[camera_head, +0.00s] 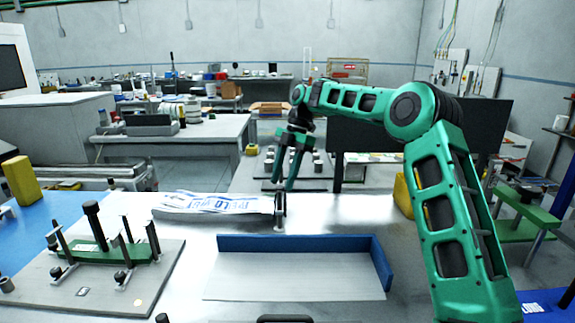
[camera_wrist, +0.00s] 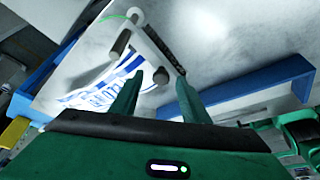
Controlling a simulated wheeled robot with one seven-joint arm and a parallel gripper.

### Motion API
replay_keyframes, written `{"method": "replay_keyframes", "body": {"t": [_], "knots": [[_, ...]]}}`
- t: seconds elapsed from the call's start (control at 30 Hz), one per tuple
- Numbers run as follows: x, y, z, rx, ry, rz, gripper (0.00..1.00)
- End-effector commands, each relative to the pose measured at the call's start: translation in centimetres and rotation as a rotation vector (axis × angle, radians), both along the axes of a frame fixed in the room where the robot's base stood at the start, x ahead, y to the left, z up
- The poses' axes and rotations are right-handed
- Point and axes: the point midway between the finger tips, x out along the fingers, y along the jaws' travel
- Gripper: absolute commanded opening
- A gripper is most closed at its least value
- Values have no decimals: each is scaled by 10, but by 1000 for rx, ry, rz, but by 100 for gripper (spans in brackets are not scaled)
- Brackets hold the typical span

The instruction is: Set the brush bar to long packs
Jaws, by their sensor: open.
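My gripper (camera_head: 283,187) is open and points down above the far part of the bench, by a small upright post (camera_head: 280,212). In the wrist view its two fingers stand apart around a dark round knob (camera_wrist: 160,75), with no visible grip on it. What looks like the brush bar (camera_wrist: 160,46), a pale arm with a dark strip along it, runs past the knob. A grey cylinder (camera_wrist: 121,42) sits beside it. Printed white and blue film packs (camera_head: 215,203) lie just left of the post. I cannot read the bar's setting.
A shallow tray with a blue wall (camera_head: 300,244) lies in front of the post. At left, a plate (camera_head: 150,285) carries a green fixture (camera_head: 100,250) with a tall black handle and posts. A yellow block (camera_head: 21,180) stands at far left.

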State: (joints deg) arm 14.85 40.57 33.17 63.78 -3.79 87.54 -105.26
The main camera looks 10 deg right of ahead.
Motion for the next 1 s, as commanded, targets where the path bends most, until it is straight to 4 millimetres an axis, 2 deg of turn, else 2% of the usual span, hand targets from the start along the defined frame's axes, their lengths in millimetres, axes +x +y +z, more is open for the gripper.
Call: {"method": "replay_keyframes", "body": {"t": [0.3,0.5,0.7,1.0], "knots": [[14,-18,52,0,-2,-1,42],[19,-25,73,-1,-1,-1,42],[21,-29,83,-2,2,-1,42],[21,-30,85,-2,1,-1,42]]}}
